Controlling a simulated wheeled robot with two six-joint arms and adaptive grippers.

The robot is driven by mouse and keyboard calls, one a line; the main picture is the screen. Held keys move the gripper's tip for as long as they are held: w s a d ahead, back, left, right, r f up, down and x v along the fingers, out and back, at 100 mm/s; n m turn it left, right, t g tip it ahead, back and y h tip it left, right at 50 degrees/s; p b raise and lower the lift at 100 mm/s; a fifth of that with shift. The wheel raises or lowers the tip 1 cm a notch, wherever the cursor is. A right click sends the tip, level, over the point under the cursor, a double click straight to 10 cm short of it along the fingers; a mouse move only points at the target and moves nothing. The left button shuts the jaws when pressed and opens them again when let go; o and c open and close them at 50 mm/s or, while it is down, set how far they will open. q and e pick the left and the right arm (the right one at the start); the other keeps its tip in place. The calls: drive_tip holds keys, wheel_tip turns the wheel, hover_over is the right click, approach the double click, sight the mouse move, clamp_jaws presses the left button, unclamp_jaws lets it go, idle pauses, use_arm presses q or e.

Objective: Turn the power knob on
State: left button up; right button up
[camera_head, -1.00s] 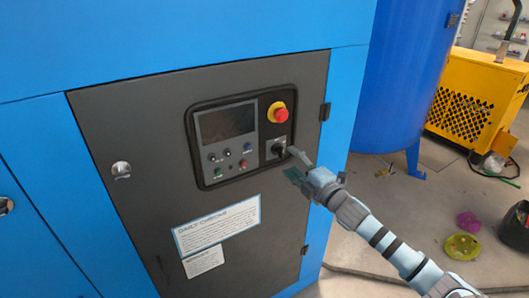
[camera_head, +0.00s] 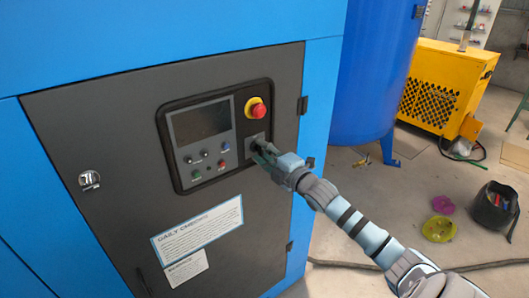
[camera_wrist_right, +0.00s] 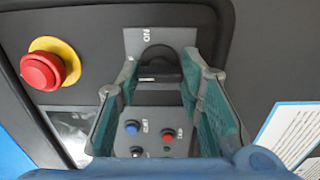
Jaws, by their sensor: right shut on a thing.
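The power knob is a black rotary knob on a grey plate at the lower right of the control panel (camera_head: 215,163). In the right wrist view the power knob (camera_wrist_right: 160,62) sits between my fingertips, with an ON label beside it on the plate. My right gripper (camera_head: 262,151) reaches the knob from the lower right and is shut on it. In the right wrist view the two green-padded fingers of the right gripper (camera_wrist_right: 160,80) flank the knob. In the head view the gripper hides most of the knob. My left gripper is not in view.
A red emergency stop button (camera_head: 257,109) on a yellow collar is just above the knob. A dark screen (camera_head: 202,122) and several small buttons lie to the left.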

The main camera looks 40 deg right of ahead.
drive_tip(key=shift+r+m, duration=0.1)
drive_tip(key=shift+m, duration=0.4)
drive_tip(key=m+p, duration=0.1)
drive_tip(key=m, duration=0.1)
drive_tip(key=shift+m+p, duration=0.3)
drive_tip(key=shift+m, duration=0.1)
drive_tip(key=m+p, duration=0.1)
drive_tip(key=m, duration=0.4)
drive_tip(key=shift+p, duration=0.3)
drive_tip(key=m+p, duration=0.1)
drive_tip(key=m, duration=0.4)
drive_tip(key=shift+m, duration=2)
drive_tip(key=shift+p, duration=0.3)
drive_tip(key=o, duration=1.2)
drive_tip(key=shift+c, duration=0.2)
